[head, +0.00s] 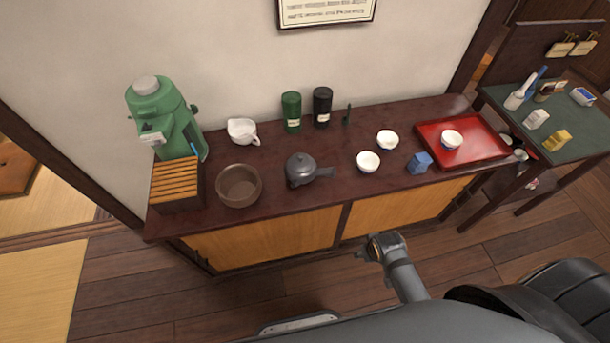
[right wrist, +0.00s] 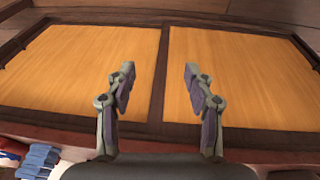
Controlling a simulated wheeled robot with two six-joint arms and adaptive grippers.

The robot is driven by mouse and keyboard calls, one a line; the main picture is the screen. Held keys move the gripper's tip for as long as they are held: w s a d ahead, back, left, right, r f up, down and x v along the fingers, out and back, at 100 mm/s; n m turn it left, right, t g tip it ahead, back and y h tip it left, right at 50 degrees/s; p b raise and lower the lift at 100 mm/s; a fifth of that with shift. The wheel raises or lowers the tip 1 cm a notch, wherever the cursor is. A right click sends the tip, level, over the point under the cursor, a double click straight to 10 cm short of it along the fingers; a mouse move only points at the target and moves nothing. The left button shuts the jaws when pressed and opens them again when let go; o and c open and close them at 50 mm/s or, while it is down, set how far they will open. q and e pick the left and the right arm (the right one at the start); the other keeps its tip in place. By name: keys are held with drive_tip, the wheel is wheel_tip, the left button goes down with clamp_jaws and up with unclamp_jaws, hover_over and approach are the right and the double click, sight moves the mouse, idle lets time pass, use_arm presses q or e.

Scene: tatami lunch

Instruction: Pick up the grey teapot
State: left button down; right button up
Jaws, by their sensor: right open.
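The grey teapot (head: 300,170) stands upright on the dark wooden cabinet top, near its middle, with its side handle pointing right. A brown bowl is on its left and white cups are on its right. My right gripper (right wrist: 158,78) is open and empty in the right wrist view, facing the orange cabinet doors. In the head view my right arm is in front of the cabinet, below and to the right of the teapot and apart from it. The teapot is not visible in the right wrist view. My left gripper is not in view.
The brown bowl (head: 239,186), a white pitcher (head: 242,131), a green dispenser (head: 160,115) and a slatted wooden box (head: 177,184) are left of the teapot. Canisters (head: 291,112) stand behind. Two white cups (head: 368,161), a blue object (head: 420,162) and a red tray (head: 480,153) are right.

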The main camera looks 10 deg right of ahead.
drive_tip(key=w+a+r+m+t+b, duration=0.1)
drive_tip(key=w+a+r+t, duration=0.15)
drive_tip(key=r, duration=0.65)
drive_tip(key=m+t+y, duration=0.3)
drive_tip(key=m+t, duration=0.6)
drive_tip(key=m, duration=0.6)
approach(325, 175)
drive_tip(key=w, duration=0.1)
drive_tip(key=shift+w+a, duration=0.2)
drive_tip(key=shift+w, duration=0.25)
drive_tip(key=x, duration=0.4)
drive_tip(key=shift+w+f+b, duration=0.1)
drive_tip(key=shift+f+b, duration=0.05)
drive_tip(key=shift+b, duration=0.15)
drive_tip(key=shift+g, duration=0.25)
drive_tip(key=x, duration=0.6)
drive_tip(key=shift+d+b, duration=0.15)
drive_tip(key=shift+b, duration=0.2)
drive_tip(key=shift+s, duration=0.2)
drive_tip(key=shift+c, duration=0.8)
clamp_jaws()
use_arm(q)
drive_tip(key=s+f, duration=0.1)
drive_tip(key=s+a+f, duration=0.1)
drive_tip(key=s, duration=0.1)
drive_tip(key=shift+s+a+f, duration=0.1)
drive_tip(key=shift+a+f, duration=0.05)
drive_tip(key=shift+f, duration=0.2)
